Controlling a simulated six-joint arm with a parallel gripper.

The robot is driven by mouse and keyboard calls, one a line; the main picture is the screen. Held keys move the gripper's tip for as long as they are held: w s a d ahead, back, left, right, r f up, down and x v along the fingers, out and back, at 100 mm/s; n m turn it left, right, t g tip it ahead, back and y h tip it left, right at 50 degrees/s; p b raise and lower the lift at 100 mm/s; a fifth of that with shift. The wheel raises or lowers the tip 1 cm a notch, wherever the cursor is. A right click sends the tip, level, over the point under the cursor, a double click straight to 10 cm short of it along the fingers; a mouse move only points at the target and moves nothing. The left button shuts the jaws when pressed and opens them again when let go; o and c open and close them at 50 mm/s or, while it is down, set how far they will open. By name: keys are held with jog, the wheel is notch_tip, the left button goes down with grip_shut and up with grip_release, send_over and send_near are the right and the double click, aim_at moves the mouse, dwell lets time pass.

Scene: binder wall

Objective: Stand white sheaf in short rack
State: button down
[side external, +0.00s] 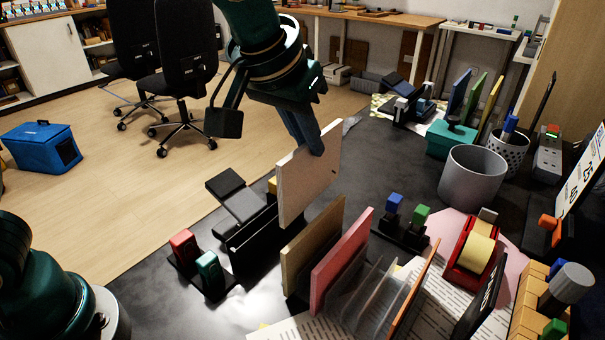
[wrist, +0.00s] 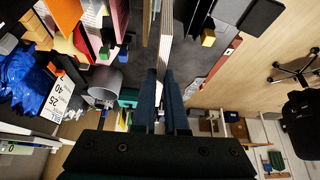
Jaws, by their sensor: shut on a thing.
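The white sheaf (side external: 306,180) is a thin upright panel held at its upper right edge by my gripper (side external: 316,146). It hangs above the dark table, and its lower edge seems clear of the surface. In the wrist view the sheaf (wrist: 165,38) shows edge-on between the fingers (wrist: 161,78). Below and right of it in the side view is a rack with clear dividers (side external: 372,298), with a tan panel (side external: 312,245) and a pink panel (side external: 341,262). A black rack or block (side external: 265,244) stands at lower left of the sheaf. I cannot tell which is the short rack.
Red and teal stamps (side external: 207,276) stand at front left; blue and green stamps (side external: 405,222) stand right of the panels. A grey bin (side external: 472,177) and a red tape dispenser (side external: 474,250) are further right. Bare dark table lies behind the sheaf.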

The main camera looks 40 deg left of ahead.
jog(key=d+m, duration=0.1)
jog(key=d, duration=0.8)
send_over(410, 299)
jog(key=w+a, duration=0.1)
jog(key=w, duration=0.1)
jog(key=shift+f, duration=1.75)
jog(key=shift+f, duration=1.3)
jog(key=shift+a+f, duration=0.1)
jog(key=shift+f, duration=0.4)
jog(key=shift+f, duration=0.6)
jog(key=shift+f, duration=0.35)
jog(key=c, duration=0.9)
grip_release()
